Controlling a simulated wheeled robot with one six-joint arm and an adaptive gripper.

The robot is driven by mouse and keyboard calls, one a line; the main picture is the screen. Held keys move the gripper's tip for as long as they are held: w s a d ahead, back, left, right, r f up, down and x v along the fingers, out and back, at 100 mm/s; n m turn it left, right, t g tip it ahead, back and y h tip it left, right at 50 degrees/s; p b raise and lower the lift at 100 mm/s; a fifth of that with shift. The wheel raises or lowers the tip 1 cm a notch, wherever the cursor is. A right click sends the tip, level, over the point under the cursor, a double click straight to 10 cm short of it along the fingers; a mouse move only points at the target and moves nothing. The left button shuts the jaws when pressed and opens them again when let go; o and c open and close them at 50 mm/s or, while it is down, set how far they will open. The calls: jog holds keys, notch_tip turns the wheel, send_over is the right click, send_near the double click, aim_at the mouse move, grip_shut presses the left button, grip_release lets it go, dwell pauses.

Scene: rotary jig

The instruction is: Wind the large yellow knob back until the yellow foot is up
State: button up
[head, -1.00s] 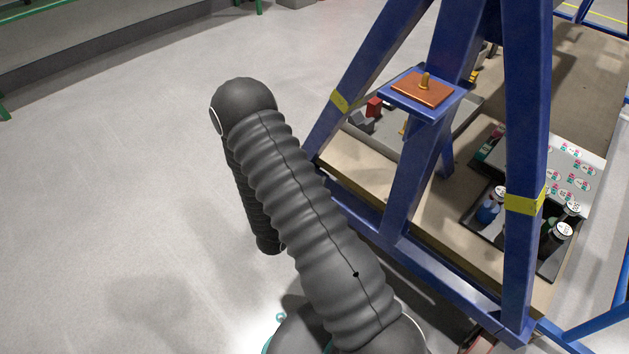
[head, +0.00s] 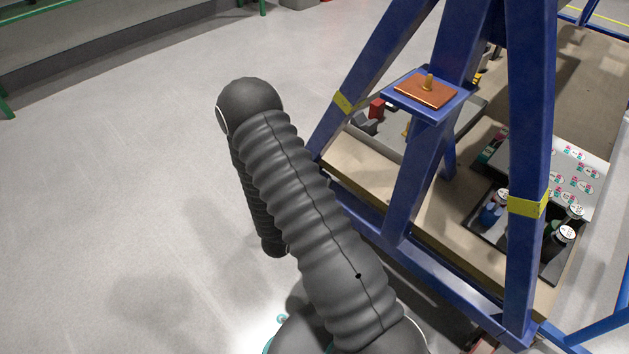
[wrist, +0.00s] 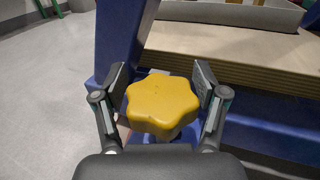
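The large yellow knob (wrist: 162,103) is star-shaped with rounded lobes and sits in the middle of the wrist view, seen from above. My gripper (wrist: 160,82) has one finger on its left and one on its right, very close to its lobes. I cannot tell whether the fingers press on the knob or stand just clear of it. The yellow foot is not seen in either view. In the head view my arm hides the gripper and the knob.
A blue frame (head: 529,120) with yellow bands stands at the right, with an orange plate (head: 425,90) on a bracket. Behind are a wooden deck (head: 450,215) and a dark tray of bottles (head: 480,225). Open grey floor (head: 110,180) lies to the left.

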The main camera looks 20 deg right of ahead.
jog(key=v, duration=1.2)
dwell(0.6)
